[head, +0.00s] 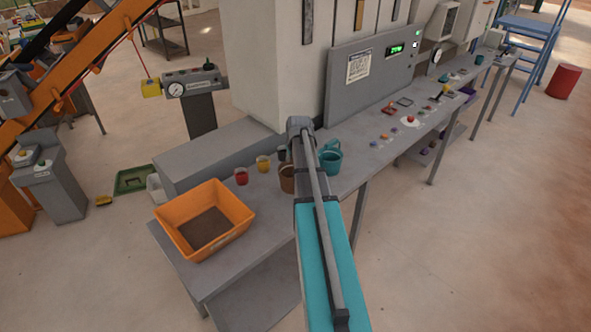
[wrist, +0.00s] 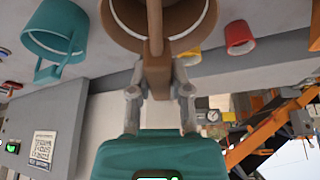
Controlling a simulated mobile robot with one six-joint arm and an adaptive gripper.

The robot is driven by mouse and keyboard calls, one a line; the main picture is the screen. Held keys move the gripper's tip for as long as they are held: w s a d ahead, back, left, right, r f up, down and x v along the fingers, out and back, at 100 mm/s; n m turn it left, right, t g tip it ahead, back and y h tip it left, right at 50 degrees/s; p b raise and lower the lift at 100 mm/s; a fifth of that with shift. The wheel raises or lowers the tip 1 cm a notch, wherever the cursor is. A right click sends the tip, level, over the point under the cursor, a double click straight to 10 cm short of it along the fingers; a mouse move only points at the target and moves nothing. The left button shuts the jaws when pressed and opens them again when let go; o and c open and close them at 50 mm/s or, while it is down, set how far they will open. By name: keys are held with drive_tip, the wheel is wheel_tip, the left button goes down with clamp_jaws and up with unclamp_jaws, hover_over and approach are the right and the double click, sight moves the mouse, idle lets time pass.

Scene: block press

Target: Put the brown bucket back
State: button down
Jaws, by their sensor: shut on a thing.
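The brown bucket (head: 287,179) is at the bench, beside the teal bucket (head: 331,160), partly hidden by my arm in the head view. In the wrist view the brown bucket (wrist: 196,30) fills the top middle, with its handle toward me. My gripper (wrist: 158,90) is shut on that handle, one finger on each side. In the head view my gripper is hidden behind my arm. Whether the bucket touches the bench top is hard to tell. The teal bucket also shows at left in the wrist view (wrist: 54,32).
A yellow cup (head: 263,163) and a red cup (head: 241,176) stand left of the brown bucket. An orange bin (head: 170,212) with dark contents sits at the bench's near left end. A grey panel (head: 350,90) rises behind the bench (head: 250,262). Small parts lie further right.

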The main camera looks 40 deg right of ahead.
drive_tip(key=shift+w+d+f+b, duration=0.3)
drive_tip(key=shift+d+f, duration=0.1)
drive_tip(key=shift+f, duration=0.3)
drive_tip(key=shift+s+b+x, duration=0.2)
drive_tip(key=shift+b+x, duration=0.75)
drive_tip(key=shift+b, duration=0.05)
drive_tip(key=shift+s+b+x, duration=0.2)
drive_tip(key=shift+b+x, duration=0.75)
drive_tip(key=shift+b, duration=0.05)
drive_tip(key=shift+f, duration=0.2)
drive_tip(key=shift+f, duration=0.1)
drive_tip(key=c, duration=0.6)
unclamp_jaws()
drive_tip(key=shift+r, duration=0.2)
drive_tip(key=p+v, duration=1.1)
drive_tip(key=v, duration=0.1)
